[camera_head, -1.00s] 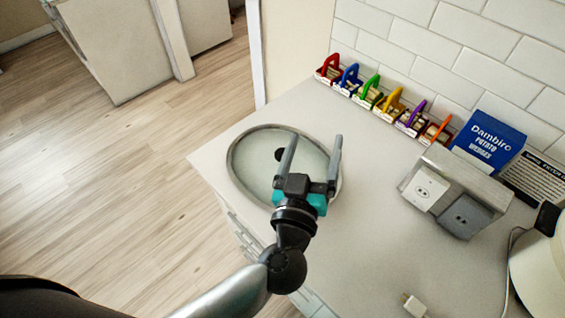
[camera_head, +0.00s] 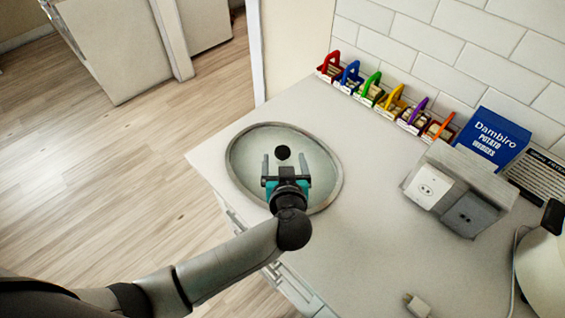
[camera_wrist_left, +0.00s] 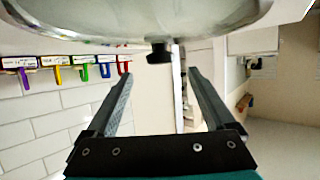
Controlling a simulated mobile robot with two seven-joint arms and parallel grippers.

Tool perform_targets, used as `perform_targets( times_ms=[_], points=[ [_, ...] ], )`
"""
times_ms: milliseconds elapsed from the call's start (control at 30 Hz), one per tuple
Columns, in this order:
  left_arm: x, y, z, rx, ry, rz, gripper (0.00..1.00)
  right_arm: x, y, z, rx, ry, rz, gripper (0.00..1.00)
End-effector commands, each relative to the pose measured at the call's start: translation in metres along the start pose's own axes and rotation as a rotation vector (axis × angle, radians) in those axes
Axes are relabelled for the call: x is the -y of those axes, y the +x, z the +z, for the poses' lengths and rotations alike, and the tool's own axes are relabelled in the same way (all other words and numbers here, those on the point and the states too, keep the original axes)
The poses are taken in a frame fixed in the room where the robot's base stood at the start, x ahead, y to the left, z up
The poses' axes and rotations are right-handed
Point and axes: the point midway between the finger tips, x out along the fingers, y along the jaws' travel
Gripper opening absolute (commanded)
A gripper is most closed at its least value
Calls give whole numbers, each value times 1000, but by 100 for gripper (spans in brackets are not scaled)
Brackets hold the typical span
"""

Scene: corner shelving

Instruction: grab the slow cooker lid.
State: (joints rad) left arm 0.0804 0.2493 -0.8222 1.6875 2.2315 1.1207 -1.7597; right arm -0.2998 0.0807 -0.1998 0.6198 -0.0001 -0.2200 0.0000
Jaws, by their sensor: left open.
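The slow cooker lid (camera_head: 245,165) is an oval glass lid with a grey rim and a black knob (camera_head: 283,153). It lies at the counter's left part in the head view. My left gripper (camera_head: 284,160) is open, with its two fingers on either side of the knob in the head view. In the left wrist view the lid (camera_wrist_left: 110,22) spans the top edge and its knob (camera_wrist_left: 159,53) shows between and beyond the fingertips (camera_wrist_left: 155,75). The fingers do not visibly touch the knob. My right gripper is not in view.
Several coloured-handled boxes (camera_head: 385,95) line the tiled wall. A blue potato wedges bag (camera_head: 490,140) and a socket box (camera_head: 457,190) stand at the right. A white plug (camera_head: 416,306) lies near the front. The counter's middle is clear.

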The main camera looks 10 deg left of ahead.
Motion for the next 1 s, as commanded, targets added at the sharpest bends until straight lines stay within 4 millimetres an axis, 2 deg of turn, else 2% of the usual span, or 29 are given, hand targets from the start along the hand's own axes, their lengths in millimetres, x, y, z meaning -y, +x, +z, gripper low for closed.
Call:
perform_targets(
  times_ms=[233,500,833,1000],
  points=[
    [0,18,2,-1,-1,0,88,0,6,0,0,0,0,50],
    [1,55,6,-1,-1,0,88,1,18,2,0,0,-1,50],
    [1,61,5,1,-2,3,88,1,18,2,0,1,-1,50],
    [1,61,5,1,-2,3,70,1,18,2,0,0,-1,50]
  ],
)
